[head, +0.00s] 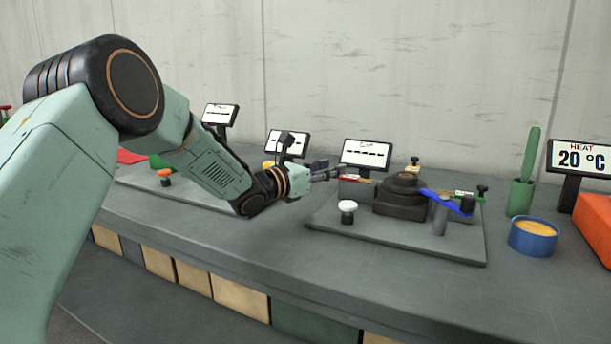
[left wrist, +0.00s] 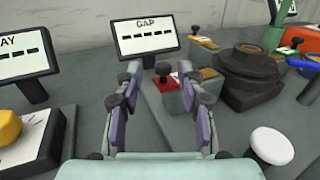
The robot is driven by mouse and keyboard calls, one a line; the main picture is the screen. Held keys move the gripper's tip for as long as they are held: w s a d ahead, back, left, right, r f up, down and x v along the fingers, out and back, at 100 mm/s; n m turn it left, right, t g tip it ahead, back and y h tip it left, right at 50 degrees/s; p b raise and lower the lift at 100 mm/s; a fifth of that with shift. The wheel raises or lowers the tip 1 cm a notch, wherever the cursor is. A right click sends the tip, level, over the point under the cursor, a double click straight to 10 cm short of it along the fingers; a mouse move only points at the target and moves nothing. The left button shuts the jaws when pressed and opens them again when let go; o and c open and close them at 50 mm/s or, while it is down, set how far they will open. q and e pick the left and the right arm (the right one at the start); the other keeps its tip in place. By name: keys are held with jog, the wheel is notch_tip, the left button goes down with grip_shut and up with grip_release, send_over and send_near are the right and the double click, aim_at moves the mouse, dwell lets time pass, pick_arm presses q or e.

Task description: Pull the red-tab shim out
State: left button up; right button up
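The dark stepped screw jack (head: 402,195) stands right of the shim. My right gripper is not in view.
A blue lever (head: 445,200), yellow tab (head: 413,169) and white knob (head: 347,206) surround the jack on its plate. The GAP display (head: 366,153) stands behind. A blue bowl (head: 533,236) and green cup (head: 520,198) stand at right. The front bench strip is clear.

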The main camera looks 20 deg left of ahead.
pick_arm(q)
jog(key=v, duration=0.7)
jog(key=shift+a, duration=0.15)
jog(key=shift+s+a, duration=0.15)
jog(key=shift+s, duration=0.55)
